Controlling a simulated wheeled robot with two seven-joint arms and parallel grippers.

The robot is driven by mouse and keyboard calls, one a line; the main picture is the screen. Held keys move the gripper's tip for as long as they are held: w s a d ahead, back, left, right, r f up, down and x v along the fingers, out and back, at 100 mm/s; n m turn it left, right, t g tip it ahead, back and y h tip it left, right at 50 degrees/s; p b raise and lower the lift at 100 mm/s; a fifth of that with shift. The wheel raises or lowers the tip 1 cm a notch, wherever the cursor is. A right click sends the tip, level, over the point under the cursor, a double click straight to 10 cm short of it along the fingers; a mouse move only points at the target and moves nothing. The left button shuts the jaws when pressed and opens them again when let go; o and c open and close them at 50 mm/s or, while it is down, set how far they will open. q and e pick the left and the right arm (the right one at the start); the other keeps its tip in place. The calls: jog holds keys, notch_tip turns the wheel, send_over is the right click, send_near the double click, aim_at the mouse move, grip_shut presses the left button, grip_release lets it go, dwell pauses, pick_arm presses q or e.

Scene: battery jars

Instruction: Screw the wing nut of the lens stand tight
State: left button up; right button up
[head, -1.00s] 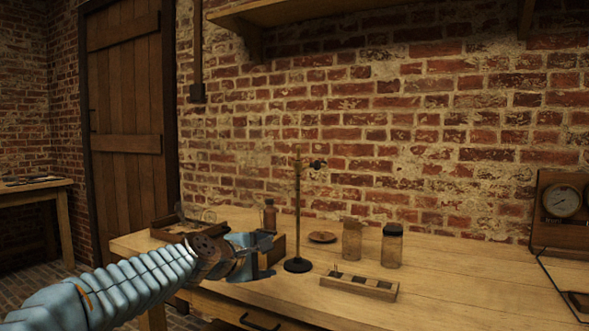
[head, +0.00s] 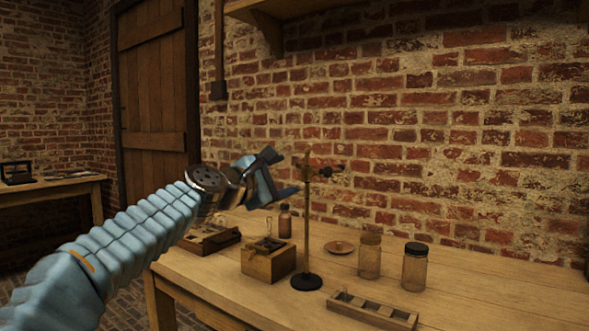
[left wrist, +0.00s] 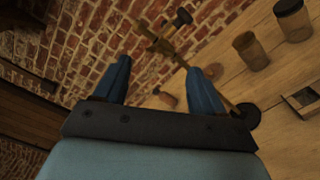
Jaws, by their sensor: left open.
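The lens stand (head: 307,230) is a thin brass rod on a round dark base on the workbench. A small dark clamp with the wing nut (head: 327,171) sits near its top and points right; the wing's exact shape is too small to tell. My left gripper (head: 292,172) is open and empty, just left of the rod at about the clamp's height. In the left wrist view the stand (left wrist: 163,43) shows beyond the two blue fingertips (left wrist: 163,68), with the dark knob at its upper end. The right gripper is not in view.
On the workbench (head: 450,300) stand a wooden box (head: 268,263), a brown bottle (head: 285,222), a small dish (head: 339,247), two jars (head: 370,257) (head: 415,267) and a slotted wooden tray (head: 373,309). A brick wall rises behind. The bench front right is clear.

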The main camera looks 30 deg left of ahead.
aim_at(300, 172)
pick_arm(q)
jog(key=w+p, duration=0.1)
jog(key=w, duration=0.4)
jog(key=shift+d, duration=0.2)
jog(key=shift+c, duration=0.2)
jog(key=c, duration=1)
